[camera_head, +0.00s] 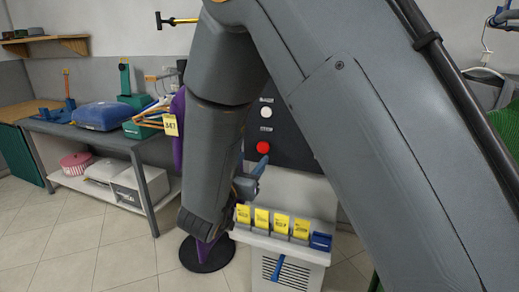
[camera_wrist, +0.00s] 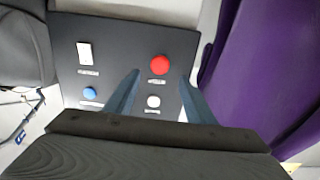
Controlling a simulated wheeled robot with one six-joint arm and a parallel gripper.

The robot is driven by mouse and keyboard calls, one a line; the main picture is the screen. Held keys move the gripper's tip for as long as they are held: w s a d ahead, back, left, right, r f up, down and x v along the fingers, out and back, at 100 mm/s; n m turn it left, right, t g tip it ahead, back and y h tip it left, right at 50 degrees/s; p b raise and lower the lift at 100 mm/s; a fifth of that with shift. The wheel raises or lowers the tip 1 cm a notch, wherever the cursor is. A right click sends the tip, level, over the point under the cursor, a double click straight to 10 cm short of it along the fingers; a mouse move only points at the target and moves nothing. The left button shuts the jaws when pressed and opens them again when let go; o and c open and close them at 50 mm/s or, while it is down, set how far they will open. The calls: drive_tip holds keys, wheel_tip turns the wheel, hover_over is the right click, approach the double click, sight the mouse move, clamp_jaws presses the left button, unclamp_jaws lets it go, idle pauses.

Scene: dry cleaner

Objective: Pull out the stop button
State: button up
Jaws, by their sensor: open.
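The stop button is a round red knob (camera_head: 263,147) on a dark control panel (camera_head: 288,150). In the wrist view the red knob (camera_wrist: 159,65) lies just beyond the fingertips, between their two lines. My gripper (camera_wrist: 159,77) is open and empty, with one blue-grey finger on each side. In the head view my gripper (camera_head: 254,175) is below and in front of the knob, and my arm hides part of the panel. I cannot tell how far the knob stands out from the panel, and the fingers do not visibly touch it.
A white button (camera_wrist: 153,101) shows between the fingers. A blue button (camera_wrist: 89,93) and a white switch (camera_wrist: 84,53) share the panel. A purple garment (camera_wrist: 250,70) hangs close on the right in the wrist view. Yellow-tagged holders (camera_head: 280,222) stand below the panel.

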sight(262, 147)
drive_tip(key=shift+p+x, duration=0.85)
drive_tip(key=shift+x, duration=3)
